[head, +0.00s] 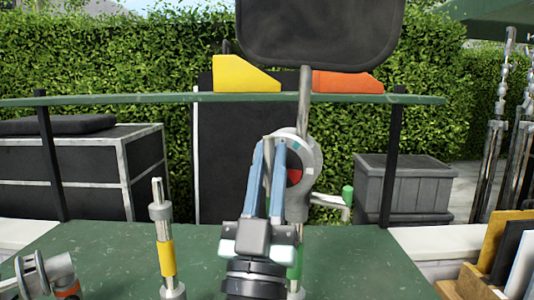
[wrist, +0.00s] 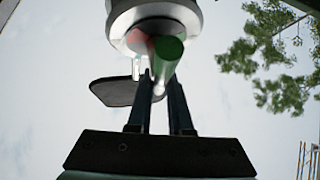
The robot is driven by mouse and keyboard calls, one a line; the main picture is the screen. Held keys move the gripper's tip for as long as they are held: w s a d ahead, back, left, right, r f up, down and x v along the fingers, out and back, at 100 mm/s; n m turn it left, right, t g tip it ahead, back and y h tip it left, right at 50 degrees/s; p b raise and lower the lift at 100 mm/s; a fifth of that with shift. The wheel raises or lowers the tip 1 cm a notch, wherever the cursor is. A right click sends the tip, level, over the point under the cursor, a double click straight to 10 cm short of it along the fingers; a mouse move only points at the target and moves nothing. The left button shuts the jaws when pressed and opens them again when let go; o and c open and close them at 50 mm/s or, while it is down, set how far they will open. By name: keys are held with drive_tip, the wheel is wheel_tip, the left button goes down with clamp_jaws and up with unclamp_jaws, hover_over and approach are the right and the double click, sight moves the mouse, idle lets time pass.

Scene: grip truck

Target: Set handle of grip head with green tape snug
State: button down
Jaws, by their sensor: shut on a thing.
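The grip head (head: 303,160) is a grey round disc with a red patch, on a post with green tape (head: 293,264). A silver handle with a green knob (head: 348,195) sticks out to its right. My gripper (head: 268,148) points up in front of the disc's left side, its fingers close together around a thin grey bar, seemingly a grip-head handle. In the wrist view, the fingertips of my gripper (wrist: 159,78) are just below the grey head (wrist: 155,18) and a green cylinder end (wrist: 168,48). The fingers partly hide the contact, so its exact fit is unclear.
A dark flag panel (head: 318,30) rises on a rod above the grip head. A post with yellow tape (head: 167,258) stands left, and a grey clamp piece (head: 45,278) lies at the lower left. A green rail (head: 150,99) crosses behind. The green tabletop (head: 360,265) is clear at right.

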drive_tip(key=m+h, duration=0.2)
drive_tip(key=h, duration=0.1)
drive_tip(key=shift+m+p, duration=0.35)
drive_tip(key=shift+m, duration=0.05)
drive_tip(key=shift+d+f+m+g+h, duration=0.1)
drive_tip(key=shift+m+g+h, duration=0.2)
drive_tip(key=shift+m+h, duration=0.15)
drive_tip(key=c, duration=0.8)
unclamp_jaws()
drive_tip(key=shift+c, duration=0.2)
drive_tip(key=b+v, duration=0.3)
drive_tip(key=v, duration=1)
drive_tip(key=shift+b, duration=0.4)
